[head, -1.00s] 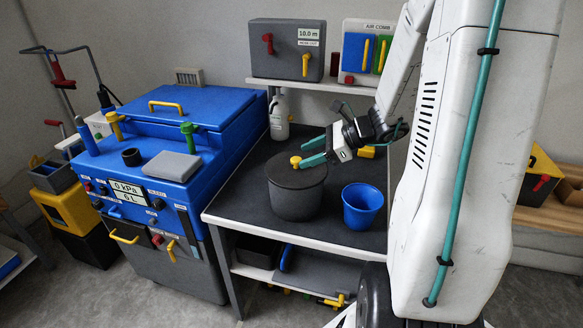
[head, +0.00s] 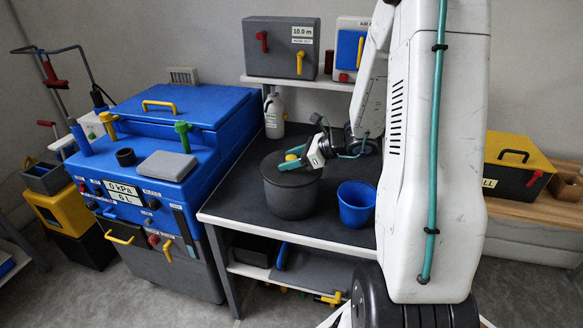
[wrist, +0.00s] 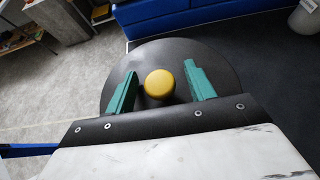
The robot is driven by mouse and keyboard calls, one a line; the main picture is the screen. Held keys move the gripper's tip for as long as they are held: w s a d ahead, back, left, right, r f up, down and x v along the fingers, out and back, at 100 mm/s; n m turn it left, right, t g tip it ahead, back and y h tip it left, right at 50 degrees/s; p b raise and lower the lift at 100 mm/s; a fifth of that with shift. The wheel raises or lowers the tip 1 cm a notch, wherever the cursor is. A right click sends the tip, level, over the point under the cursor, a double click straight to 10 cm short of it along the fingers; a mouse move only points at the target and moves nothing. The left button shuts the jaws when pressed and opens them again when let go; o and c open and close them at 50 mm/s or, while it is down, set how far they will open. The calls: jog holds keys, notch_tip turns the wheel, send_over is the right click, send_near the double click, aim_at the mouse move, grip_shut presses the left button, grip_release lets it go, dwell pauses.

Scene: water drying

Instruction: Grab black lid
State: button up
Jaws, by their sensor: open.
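The black lid (wrist: 215,66) sits on a dark grey pot on the bench, with a round yellow knob (wrist: 159,84) at its middle. In the head view the pot (head: 291,193) stands left of a blue bucket. My gripper (wrist: 161,88) is open over the lid, its two green fingers on either side of the yellow knob and apart from it. In the head view my gripper (head: 302,161) hides part of the knob and lid. I cannot tell how far the fingertips are above the lid.
A blue bucket (head: 356,205) stands right of the pot. A white bottle (head: 274,116) stands at the back of the dark bench (head: 240,200). A large blue machine (head: 160,205) stands to the left. A shelf above holds a grey box (head: 282,47).

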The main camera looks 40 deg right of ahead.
jog(key=shift+c, duration=0.3)
jog(key=c, duration=1)
jog(key=shift+r, duration=0.1)
